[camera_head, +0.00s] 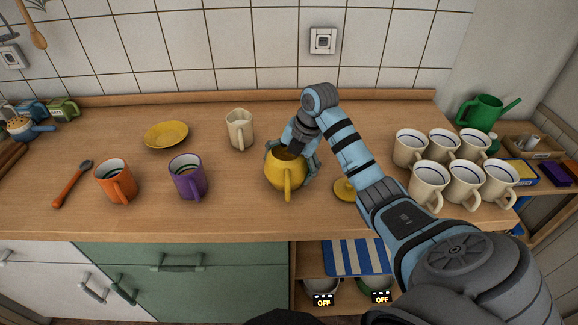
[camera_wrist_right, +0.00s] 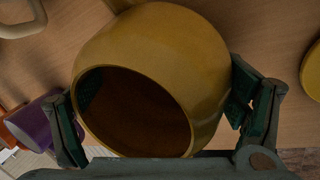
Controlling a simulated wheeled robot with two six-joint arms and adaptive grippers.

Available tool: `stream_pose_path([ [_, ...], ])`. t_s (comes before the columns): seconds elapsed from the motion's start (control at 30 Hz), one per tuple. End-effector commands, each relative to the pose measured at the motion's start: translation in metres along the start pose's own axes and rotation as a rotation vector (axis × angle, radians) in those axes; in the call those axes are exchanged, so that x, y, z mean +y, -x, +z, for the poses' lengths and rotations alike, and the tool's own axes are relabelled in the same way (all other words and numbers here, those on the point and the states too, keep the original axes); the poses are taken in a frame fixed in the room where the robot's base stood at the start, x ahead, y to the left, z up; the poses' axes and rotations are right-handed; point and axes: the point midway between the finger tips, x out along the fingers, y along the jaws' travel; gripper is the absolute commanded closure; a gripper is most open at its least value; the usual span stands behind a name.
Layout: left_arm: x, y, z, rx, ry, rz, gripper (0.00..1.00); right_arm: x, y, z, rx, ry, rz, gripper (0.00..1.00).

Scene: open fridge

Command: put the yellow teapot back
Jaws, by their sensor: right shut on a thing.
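The yellow teapot (camera_head: 287,178) is at the middle of the wooden counter, without its lid, its handle toward the front. My right gripper (camera_head: 292,153) reaches down over it and is shut on its body, with a finger on each side. The right wrist view shows the teapot (camera_wrist_right: 160,60) and its dark round opening between my fingers. I cannot tell whether its base touches the counter. A small yellow lid (camera_head: 343,190) lies on the counter just right of the teapot, partly behind my right arm. My left gripper is not in view.
A yellow saucer (camera_head: 166,136), a cream jug (camera_head: 240,130), an orange mug (camera_head: 115,181) and a purple mug (camera_head: 187,178) stand left. Several cream mugs (camera_head: 464,182) and a green watering can (camera_head: 483,113) are at right. Below is an open shelf (camera_head: 300,262) with a striped cloth (camera_head: 352,256).

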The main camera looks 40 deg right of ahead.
Motion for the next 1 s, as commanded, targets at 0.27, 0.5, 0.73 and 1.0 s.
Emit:
stream_pose_path([
  [0.27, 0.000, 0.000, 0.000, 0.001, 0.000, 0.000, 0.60, -0.001, -0.001, 0.000, 0.000, 0.000, -0.001, 0.00],
  [0.5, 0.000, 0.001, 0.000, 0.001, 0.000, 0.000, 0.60, 0.001, 0.002, 0.000, 0.000, 0.000, 0.000, 0.00],
  [0.73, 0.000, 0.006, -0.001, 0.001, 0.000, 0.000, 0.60, 0.001, 0.051, 0.001, -0.004, 0.001, 0.003, 0.00],
  [1.0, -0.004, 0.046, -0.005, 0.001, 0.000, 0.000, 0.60, 0.002, 0.120, 0.000, -0.001, 0.000, -0.002, 0.00],
])
